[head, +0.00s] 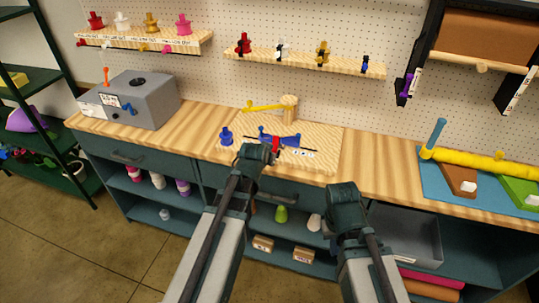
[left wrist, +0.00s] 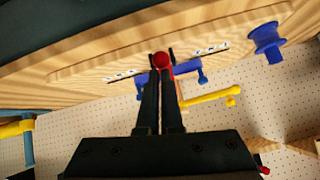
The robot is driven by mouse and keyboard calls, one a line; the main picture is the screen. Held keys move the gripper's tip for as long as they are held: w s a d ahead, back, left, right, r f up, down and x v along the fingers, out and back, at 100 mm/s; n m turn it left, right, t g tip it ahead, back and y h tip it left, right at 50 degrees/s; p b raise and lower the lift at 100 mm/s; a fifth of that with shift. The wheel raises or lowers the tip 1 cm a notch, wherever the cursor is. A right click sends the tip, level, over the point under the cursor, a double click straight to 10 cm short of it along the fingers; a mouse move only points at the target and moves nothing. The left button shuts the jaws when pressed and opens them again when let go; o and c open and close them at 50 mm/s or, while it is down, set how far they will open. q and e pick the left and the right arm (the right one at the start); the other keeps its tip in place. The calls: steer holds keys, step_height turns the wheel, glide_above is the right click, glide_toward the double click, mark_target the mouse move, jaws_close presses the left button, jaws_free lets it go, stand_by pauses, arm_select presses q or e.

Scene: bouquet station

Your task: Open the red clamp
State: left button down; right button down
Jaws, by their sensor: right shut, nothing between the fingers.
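The red clamp (head: 276,145) shows as a small red piece at the blue fixture (head: 279,138) on the wooden board in the middle of the bench. In the left wrist view its red rounded end (left wrist: 162,59) sits between my left fingertips (left wrist: 161,66). My left gripper (head: 262,152) reaches over the board's front edge, and its fingers look closed on the red end. The gripper hides much of the clamp in the head view. My right gripper (head: 343,190) is shut and empty, in front of the bench to the right.
A blue spool-shaped piece (head: 226,136) stands left of the fixture, and a yellow arm on a wooden post (head: 289,106) behind it. A grey box (head: 138,98) is at the left. A blue mat (head: 433,180) with a yellow roll (head: 475,160) lies at the right.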

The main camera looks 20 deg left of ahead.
arm_select(q)
steer(key=shift+s+f, duration=0.25)
arm_select(e)
steer(key=shift+f, duration=0.15)
arm_select(q)
steer(key=shift+r, duration=0.15)
